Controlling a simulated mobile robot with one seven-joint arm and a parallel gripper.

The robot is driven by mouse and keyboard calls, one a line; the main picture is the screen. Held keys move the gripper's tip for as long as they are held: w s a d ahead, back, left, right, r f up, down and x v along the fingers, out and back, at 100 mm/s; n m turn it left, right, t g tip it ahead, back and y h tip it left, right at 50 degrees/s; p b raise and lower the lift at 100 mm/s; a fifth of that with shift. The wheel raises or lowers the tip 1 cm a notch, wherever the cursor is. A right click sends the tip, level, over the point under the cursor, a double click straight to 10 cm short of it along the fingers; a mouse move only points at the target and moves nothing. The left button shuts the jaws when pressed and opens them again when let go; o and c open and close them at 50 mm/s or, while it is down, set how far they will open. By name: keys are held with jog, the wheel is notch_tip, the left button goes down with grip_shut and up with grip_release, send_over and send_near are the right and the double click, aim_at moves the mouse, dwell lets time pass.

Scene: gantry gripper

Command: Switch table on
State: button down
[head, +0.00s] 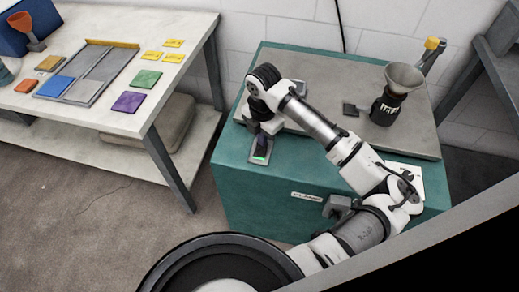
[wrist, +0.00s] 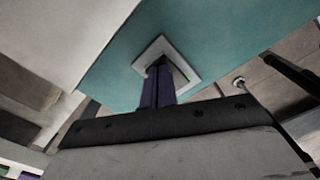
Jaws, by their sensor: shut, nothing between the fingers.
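The table is a teal cabinet (head: 255,205) with a grey top. A small grey switch plate (head: 256,163) with a bright green strip on it sits at its left front edge. In the wrist view the switch plate (wrist: 148,50) is a pale square frame on the teal face, with some green inside it. My gripper (head: 260,142) is at the switch plate, pointing down at it. In the wrist view my gripper (wrist: 158,70) has its dark fingers together and empty, with the tips over the plate's middle. The fingers hide part of the switch, and I cannot tell whether they touch it.
On the grey top (head: 320,75) stand a black device with a funnel (head: 391,95) and a small dark block (head: 350,109). A grey bracket (head: 338,206) sticks out of the teal front. A white workbench (head: 115,110) with coloured tiles stands at the left, with open floor between.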

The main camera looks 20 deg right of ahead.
notch_tip(320, 180, up, 7)
jog(key=p, duration=0.5)
dwell(0.5)
dwell(0.3)
